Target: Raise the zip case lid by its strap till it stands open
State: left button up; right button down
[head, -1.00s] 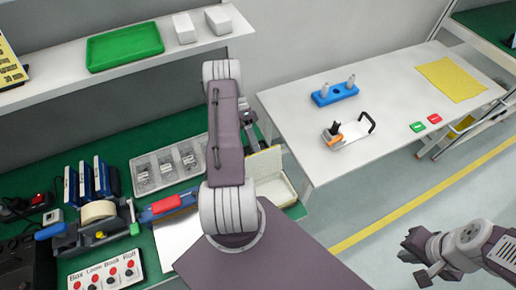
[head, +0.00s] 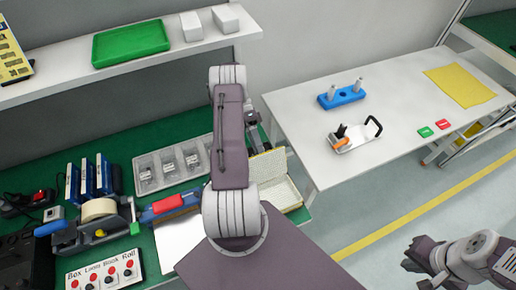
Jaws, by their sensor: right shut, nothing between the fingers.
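A cream, box-like case, which I take for the zip case (head: 284,195), lies on the green bench, partly behind my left arm. Its lid (head: 268,166) appears raised at the far side, with its inner face towards me. I cannot make out the strap. My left gripper (head: 252,122) is just beyond the lid, mostly hidden by my own arm. Whether its fingers are open, or touch the lid, cannot be told. My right gripper (head: 420,264) is shut and empty, over the floor at the lower right, far from the case.
A clear compartment tray (head: 152,188), a tape dispenser (head: 100,212) and a button panel (head: 104,270) crowd the bench on the left. A shelf with a green tray (head: 131,42) is above. The white table (head: 400,110) at right has much free room.

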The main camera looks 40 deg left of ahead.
aim_at(264, 158)
pick_arm(q)
notch_tip(264, 158, up, 4)
jog(key=shift+r, duration=0.1)
jog(key=w+d+r, duration=0.3)
jog(key=d+r, duration=0.3)
jog(key=d, duration=0.5)
jog(key=shift+w+r+b, duration=0.35)
jog(key=shift+w+r, duration=0.05)
